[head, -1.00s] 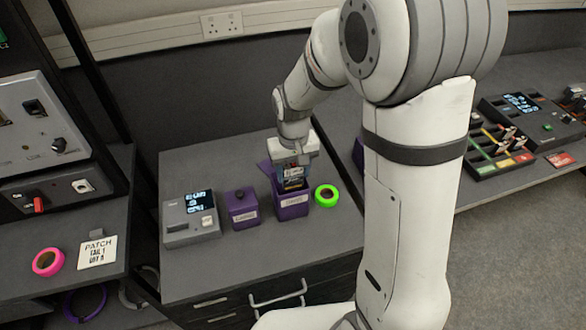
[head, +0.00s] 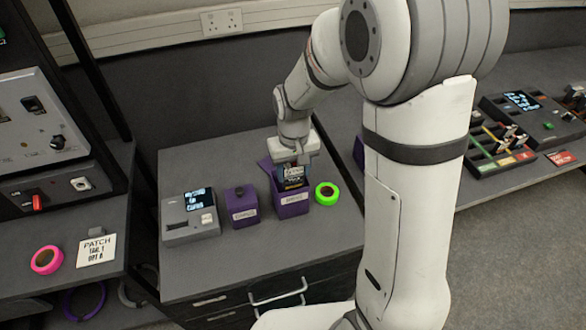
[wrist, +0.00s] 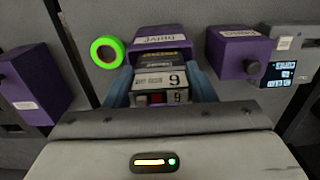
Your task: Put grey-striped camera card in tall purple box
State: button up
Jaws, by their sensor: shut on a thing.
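My gripper (head: 292,163) points down over the tall purple box (head: 293,208), whose lid stands open. It is shut on the camera card (head: 291,180), which looks dark with a pale band in the head view. In the wrist view the card (wrist: 160,82) shows grey and dark bands with digits between my two blue-grey fingers. The card is at the box's mouth; its lower part is hidden, so I cannot tell how deep it sits. The labelled front of the tall box (wrist: 165,38) shows just beyond the card in the wrist view.
A shorter purple box (head: 243,209) with a dark knob stands left of the tall box. A grey device with a screen (head: 190,220) is further left. A green tape roll (head: 327,193) lies close on the right. The bench front is clear.

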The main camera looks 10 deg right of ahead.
aim_at(293, 186)
jog(key=shift+f+b, duration=0.8)
jog(key=shift+f, duration=0.35)
jog(key=shift+f, duration=0.25)
jog(key=shift+f+b, duration=0.6)
jog(key=shift+b, duration=0.1)
jog(key=o, duration=1.1)
jog(key=shift+c, duration=1.3)
jog(key=shift+r, duration=0.1)
jog(key=shift+r+p, duration=2.8)
jog(key=shift+r, duration=1.15)
